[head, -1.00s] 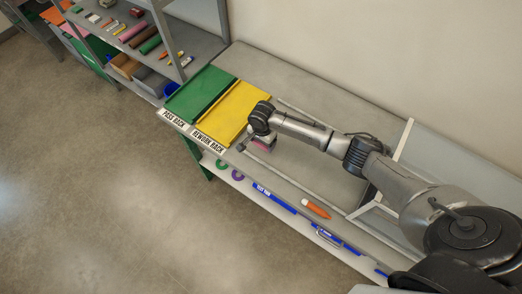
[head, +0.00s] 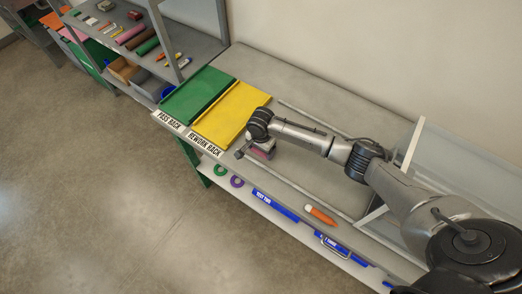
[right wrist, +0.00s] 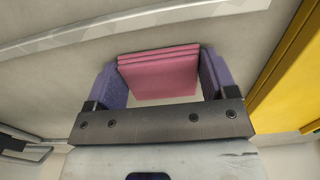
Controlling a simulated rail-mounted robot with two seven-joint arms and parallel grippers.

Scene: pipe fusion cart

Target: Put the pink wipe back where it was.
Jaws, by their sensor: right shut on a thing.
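The pink wipe (right wrist: 158,72) is a folded stack of pink layers between the two purple-grey fingers of my right gripper (right wrist: 160,85) in the right wrist view. My right gripper is shut on it. In the head view, my right gripper (head: 262,150) is over the grey bench, just right of the yellow rework rack (head: 231,112), and a little pink of the wipe (head: 261,155) shows under it. I cannot tell whether the wipe touches the bench. My left gripper is not in view.
A green pass rack (head: 198,95) lies left of the yellow one. A grey shelf unit (head: 190,50) with several small items stands at the back left. The bench (head: 300,85) behind my arm is clear.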

